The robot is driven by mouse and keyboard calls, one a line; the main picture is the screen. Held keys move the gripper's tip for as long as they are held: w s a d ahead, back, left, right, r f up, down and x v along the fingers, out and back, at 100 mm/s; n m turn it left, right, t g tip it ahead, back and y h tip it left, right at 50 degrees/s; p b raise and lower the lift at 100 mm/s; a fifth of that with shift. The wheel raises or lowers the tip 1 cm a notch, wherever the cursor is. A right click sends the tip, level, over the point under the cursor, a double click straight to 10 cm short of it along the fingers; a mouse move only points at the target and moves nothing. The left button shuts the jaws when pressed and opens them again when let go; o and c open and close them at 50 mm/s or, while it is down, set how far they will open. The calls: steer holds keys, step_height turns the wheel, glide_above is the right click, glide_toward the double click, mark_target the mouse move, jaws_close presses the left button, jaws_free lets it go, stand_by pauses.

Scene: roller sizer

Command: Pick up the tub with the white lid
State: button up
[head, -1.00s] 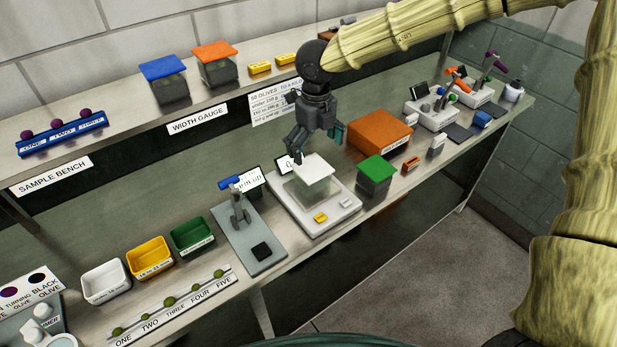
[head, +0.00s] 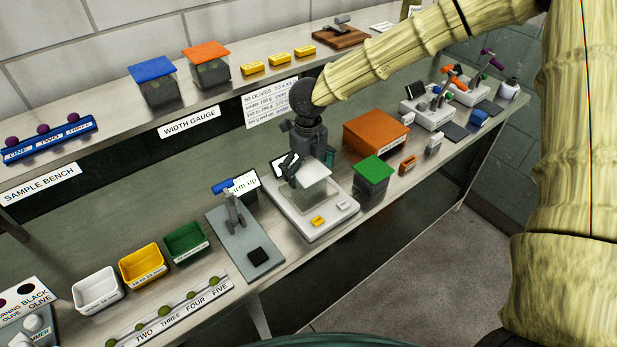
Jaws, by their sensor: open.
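The tub with the white lid (head: 315,173) stands on the white scale (head: 326,218) in the middle of the bench. Its clear body (head: 310,198) shows below the lid. My gripper (head: 309,170) points down at the tub from behind, with its fingers open. One finger shows at the left of the lid and the other at the back right. The gripper partly covers the lid's back edge. I cannot tell whether the fingers touch the tub.
A green-lidded tub (head: 373,175) stands close to the right of the scale, with an orange box (head: 376,136) behind it. A caliper stand (head: 240,235) is on the left. Blue-lidded (head: 155,82) and orange-lidded (head: 208,64) tubs stand on the upper shelf.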

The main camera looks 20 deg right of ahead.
steer(key=shift+f+p, duration=0.75)
steer(key=shift+f, duration=1.4)
steer(key=c, duration=0.8)
